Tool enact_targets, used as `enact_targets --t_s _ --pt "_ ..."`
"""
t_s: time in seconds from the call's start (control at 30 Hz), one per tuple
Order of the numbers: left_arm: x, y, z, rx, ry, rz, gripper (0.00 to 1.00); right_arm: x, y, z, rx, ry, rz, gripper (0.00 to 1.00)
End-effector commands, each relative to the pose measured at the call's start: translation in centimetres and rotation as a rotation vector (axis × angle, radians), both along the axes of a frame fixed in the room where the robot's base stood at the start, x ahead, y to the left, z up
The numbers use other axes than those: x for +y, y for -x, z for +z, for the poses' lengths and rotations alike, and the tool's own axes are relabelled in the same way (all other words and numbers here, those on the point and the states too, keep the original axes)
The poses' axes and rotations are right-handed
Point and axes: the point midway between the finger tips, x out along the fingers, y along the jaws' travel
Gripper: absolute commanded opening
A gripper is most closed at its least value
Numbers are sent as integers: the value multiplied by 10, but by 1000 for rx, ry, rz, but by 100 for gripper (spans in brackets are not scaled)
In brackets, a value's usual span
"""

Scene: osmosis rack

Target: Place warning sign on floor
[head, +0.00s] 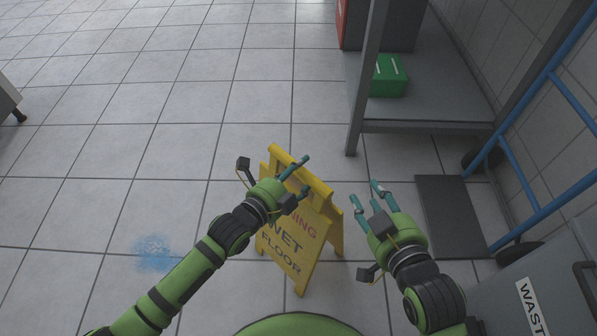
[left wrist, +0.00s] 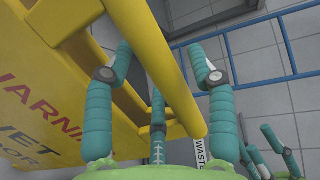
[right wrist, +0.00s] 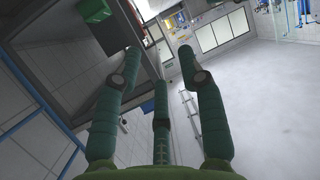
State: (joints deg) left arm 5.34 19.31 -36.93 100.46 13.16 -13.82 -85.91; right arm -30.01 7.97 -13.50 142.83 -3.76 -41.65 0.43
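The yellow warning sign (head: 290,262), lettered "WET FLOOR", stands upright like an A-frame on the tiled floor in the middle of the head view. My left gripper (head: 300,176) is at its top edge, with the fingers spread. In the left wrist view the sign's yellow top bar (left wrist: 165,65) runs between the spread teal fingers of the left gripper (left wrist: 160,62); I cannot tell whether they touch it. My right gripper (head: 367,196) is open and empty, right of the sign; its spread fingers (right wrist: 155,55) also show in the right wrist view.
A blue wet patch (head: 157,253) lies on the floor left of the sign. A grey rack (head: 440,104) holding a green box (head: 389,76) stands at the back right. A blue-railed cart (head: 545,210) and a waste bin (head: 500,305) are at right.

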Motion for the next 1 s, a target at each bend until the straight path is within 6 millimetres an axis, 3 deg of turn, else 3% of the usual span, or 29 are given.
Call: enact_targets --t_s 0.37,0.47,0.67,1.0 --pt "0 0 3 -1 1 0 60 0 1 -1 13 2 -1 40" --pt "5 6 3 1 -2 1 60 -7 7 -14 86 21 -13 40" --pt "19 26 9 2 -2 0 60 -22 30 -48 298 64 -44 40" --pt "48 64 18 2 -1 0 60 -50 92 -95 684 135 -91 40"
